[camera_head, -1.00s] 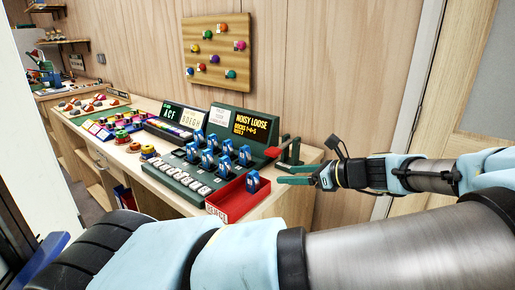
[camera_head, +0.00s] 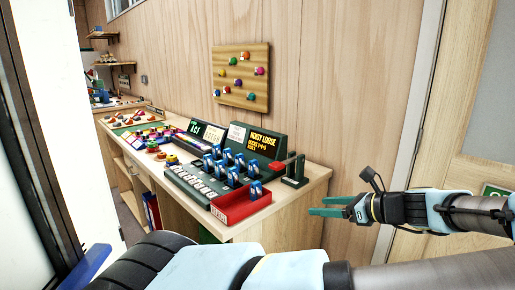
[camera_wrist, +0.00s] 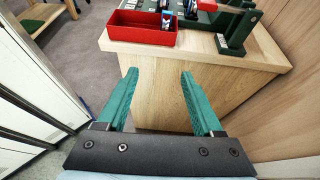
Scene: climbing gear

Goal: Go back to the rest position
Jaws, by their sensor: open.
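My gripper (camera_head: 332,206) has green fingers and a dark body. In the head view it is to the right of the bench, apart from it, pointing left. In the wrist view the two green fingers (camera_wrist: 158,98) are spread apart with nothing between them. They point at the end panel of the wooden bench (camera_wrist: 165,95). The red tray (camera_wrist: 141,28) lies on the bench top beyond the fingertips, with a blue and white piece (camera_wrist: 166,19) in it. The red tray also shows in the head view (camera_head: 236,211).
A dark green rack (camera_head: 200,182) with several blue devices stands beside the tray. A green stand with a red handle (camera_head: 295,170) is at the bench's right end. A board of coloured holds (camera_head: 241,77) hangs on the wall. A door (camera_head: 467,110) is at the right.

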